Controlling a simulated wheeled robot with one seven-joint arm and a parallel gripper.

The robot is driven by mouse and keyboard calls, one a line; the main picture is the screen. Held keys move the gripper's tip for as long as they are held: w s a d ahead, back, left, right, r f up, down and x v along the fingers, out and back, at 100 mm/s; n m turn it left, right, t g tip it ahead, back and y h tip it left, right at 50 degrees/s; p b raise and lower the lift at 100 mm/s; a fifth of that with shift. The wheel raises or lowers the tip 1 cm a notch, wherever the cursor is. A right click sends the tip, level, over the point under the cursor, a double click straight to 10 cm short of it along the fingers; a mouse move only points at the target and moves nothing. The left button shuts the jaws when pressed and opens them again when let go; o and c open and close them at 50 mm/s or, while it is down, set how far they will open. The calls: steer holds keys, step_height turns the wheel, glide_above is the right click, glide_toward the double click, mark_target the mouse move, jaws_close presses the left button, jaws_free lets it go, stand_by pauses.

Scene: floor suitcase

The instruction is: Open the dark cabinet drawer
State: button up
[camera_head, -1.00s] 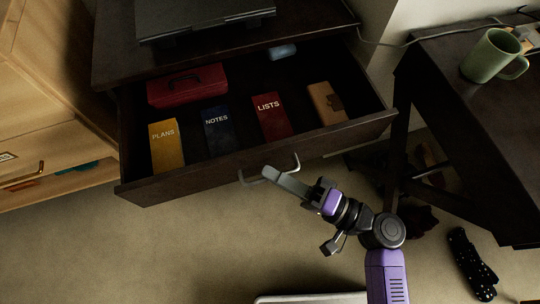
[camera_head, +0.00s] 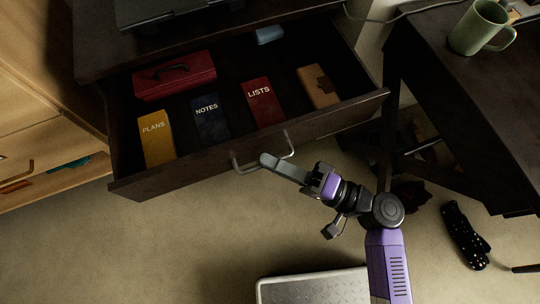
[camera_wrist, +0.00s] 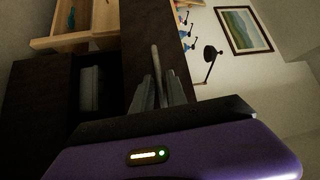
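The dark cabinet's drawer (camera_head: 240,151) is pulled well out, showing its inside in the head view. It holds a red box, several labelled books or folders, a tan item and a small blue item. Its metal bow handle (camera_head: 287,144) sits on the drawer front. My gripper (camera_head: 268,161) reaches the handle from the lower right. In the wrist view, the handle bar (camera_wrist: 156,65) runs between the two fingers of my gripper (camera_wrist: 160,88), which are closed on it. The exact contact is partly hidden.
A dark table (camera_head: 470,110) with a green mug (camera_head: 480,27) stands at right. A light wood cabinet (camera_head: 40,100) stands at left. A silver textured case (camera_head: 315,288) and a dark spotted item (camera_head: 464,235) lie on the floor. The floor in front of the drawer is mostly clear.

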steer(key=v, duration=0.7)
steer(key=shift+s, duration=0.1)
stand_by(0.4)
